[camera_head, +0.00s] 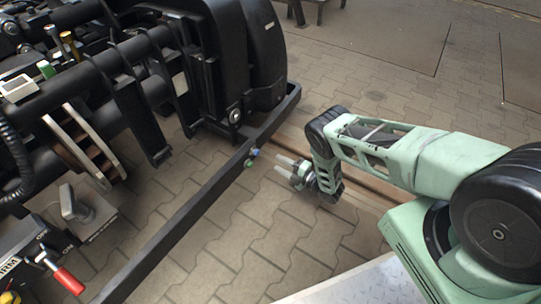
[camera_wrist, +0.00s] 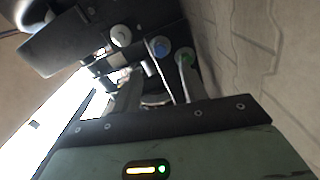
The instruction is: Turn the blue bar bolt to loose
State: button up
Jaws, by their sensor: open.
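The blue bar bolt (camera_head: 254,152) is a small round blue head on the side of the long black bar (camera_head: 190,213) in the head view. It also shows in the wrist view (camera_wrist: 160,47), at the upper middle, facing the camera. A green bolt (camera_head: 248,163) sits close beside it, and in the wrist view it is just right of the blue one (camera_wrist: 184,57). My gripper (camera_head: 279,168) is open and empty. Its fingers point left toward the bar, a short gap away from the bolts. I cannot tell the bolt's turn from its head.
The black bogie frame (camera_head: 215,65) fills the upper left. A pale round knob (camera_wrist: 121,36) stands left of the blue bolt in the wrist view. At the lower left are a red-handled clamp (camera_head: 68,279) and a grey block. Paved floor (camera_head: 290,235) lies clear below my gripper.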

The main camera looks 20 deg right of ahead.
jog(key=shift+v, duration=1.3)
